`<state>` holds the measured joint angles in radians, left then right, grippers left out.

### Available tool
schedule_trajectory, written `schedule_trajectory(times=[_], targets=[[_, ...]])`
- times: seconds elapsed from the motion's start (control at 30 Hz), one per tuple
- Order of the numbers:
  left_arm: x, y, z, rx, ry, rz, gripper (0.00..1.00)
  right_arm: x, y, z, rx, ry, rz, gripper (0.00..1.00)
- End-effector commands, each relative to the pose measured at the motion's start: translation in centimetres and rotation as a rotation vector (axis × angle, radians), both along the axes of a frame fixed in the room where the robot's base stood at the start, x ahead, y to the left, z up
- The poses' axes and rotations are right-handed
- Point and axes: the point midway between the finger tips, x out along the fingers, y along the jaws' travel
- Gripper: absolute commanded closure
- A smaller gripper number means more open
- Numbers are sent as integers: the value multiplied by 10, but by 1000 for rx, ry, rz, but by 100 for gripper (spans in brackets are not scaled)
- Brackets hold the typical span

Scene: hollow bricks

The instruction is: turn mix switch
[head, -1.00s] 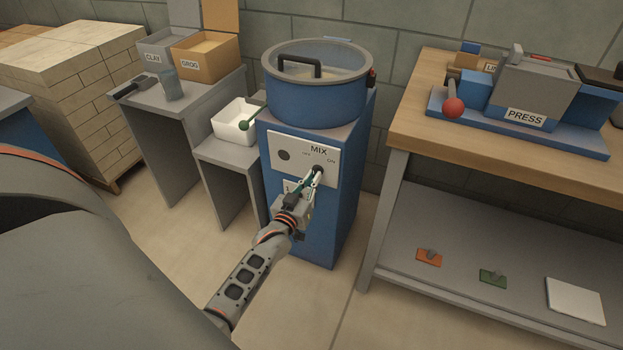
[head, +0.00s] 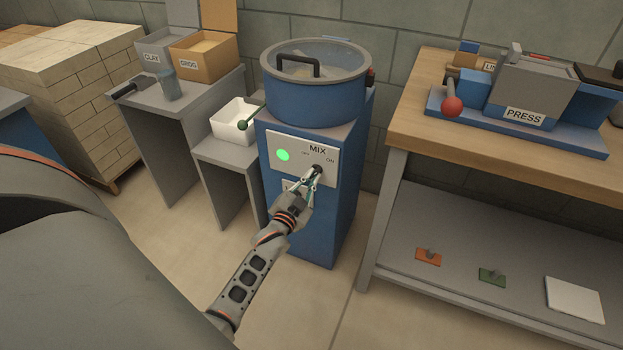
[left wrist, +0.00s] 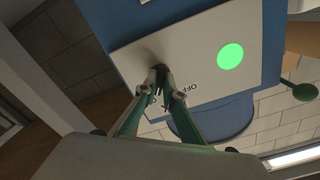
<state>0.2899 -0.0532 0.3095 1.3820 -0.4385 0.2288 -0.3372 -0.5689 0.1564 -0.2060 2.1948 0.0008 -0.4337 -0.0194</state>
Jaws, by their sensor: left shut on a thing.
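The blue mixer (head: 316,95) stands by the wall with a clear lid on its drum. Its white panel (head: 297,150) reads MIX, with OFF and ON marks. The round lamp (head: 283,155) on the panel is lit green, and it also shows in the left wrist view (left wrist: 231,54). The dark switch knob (head: 318,168) is at the panel's right. My left gripper (head: 312,176) is shut on the knob. In the left wrist view the gripper's tips (left wrist: 165,88) meet at the dark knob (left wrist: 158,70), which they partly hide. My right gripper is in neither view.
The workbench (head: 412,112) with the blue press (head: 520,105) stands to the right. A white bin (head: 232,127) and a grey table with clay and grog boxes (head: 205,62) stand to the left. Bare floor lies in front of the mixer.

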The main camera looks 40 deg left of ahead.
Motion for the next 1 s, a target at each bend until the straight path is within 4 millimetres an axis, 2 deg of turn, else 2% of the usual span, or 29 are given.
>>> schedule_trajectory(times=[0.57, 0.6, 0.63, 1.0], targets=[[-1, 0, -2, 29, 10, 1, 100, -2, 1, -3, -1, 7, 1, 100], [-1, 0, -2, 29, 10, 1, 81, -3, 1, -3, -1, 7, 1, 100], [-1, 0, -2, 29, 10, 1, 75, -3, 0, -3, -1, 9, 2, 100], [-2, 0, -1, 28, 8, 0, 75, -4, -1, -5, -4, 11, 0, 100]])
